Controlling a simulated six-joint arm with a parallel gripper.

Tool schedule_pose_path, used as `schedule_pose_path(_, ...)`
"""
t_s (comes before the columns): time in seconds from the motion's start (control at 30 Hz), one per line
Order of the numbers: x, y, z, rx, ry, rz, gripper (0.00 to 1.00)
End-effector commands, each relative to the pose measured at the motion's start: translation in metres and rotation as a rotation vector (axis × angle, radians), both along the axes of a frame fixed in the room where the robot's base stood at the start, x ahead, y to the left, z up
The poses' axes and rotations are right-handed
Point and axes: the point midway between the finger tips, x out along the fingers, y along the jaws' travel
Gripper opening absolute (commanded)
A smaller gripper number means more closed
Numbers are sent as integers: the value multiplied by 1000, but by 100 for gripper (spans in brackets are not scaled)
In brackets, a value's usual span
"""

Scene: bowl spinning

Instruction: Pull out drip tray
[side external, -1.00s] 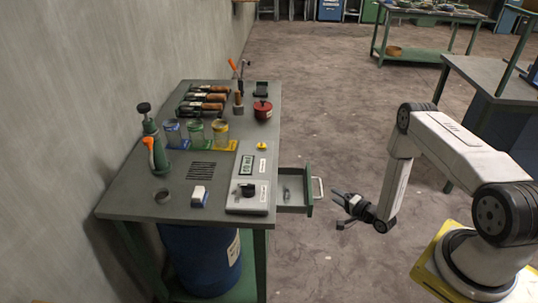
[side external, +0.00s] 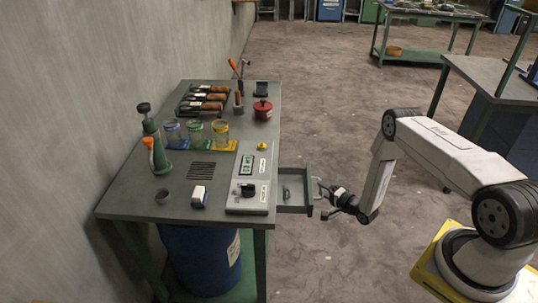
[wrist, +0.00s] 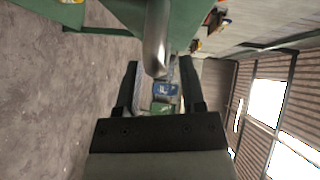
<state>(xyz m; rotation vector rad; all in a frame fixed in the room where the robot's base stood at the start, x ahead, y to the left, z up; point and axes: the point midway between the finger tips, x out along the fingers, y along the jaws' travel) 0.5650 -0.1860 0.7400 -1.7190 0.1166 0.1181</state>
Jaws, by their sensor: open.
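The drip tray (side external: 309,190) is a green drawer-like tray that sticks out from the right side of the workbench, partly pulled out. Its metal handle (side external: 319,184) is on its outer face. My gripper (side external: 322,199) is open at the handle, level with the tray's front. In the wrist view the handle (wrist: 157,38) is a bright metal bar that runs down between the two fingers of my gripper (wrist: 160,66), with a gap on each side. Whether a finger touches the handle cannot be told.
The workbench (side external: 140,205) carries a control panel (side external: 247,205) with a knob, glass jars, a red pot (side external: 263,109), several orange-handled tools and a green grinder-like device (side external: 155,150). A blue barrel (side external: 195,262) stands underneath.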

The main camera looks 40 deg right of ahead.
Motion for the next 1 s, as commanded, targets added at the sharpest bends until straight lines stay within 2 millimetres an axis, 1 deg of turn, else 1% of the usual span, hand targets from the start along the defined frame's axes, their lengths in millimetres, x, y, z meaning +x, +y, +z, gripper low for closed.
schedule_pose_path(0.03, 4, 0, -1, -1, -1, 1, 52)
schedule_pose_path(0.2, 13, 0, -2, 1, -1, -1, 52)
schedule_pose_path(0.5, 14, 0, -2, 1, 0, -1, 52)
schedule_pose_path(0.53, 14, 0, -2, 1, 0, -1, 45)
schedule_pose_path(0.57, 14, 0, -2, 1, 0, -1, 36)
schedule_pose_path(0.6, 14, 0, -2, 1, 0, -1, 23)
schedule_pose_path(0.67, 14, 0, -2, 1, 0, -1, 4)
schedule_pose_path(0.7, 14, 0, -2, 1, 0, -1, 0)
schedule_pose_path(1.0, 14, 0, -2, 1, 0, -1, 0)
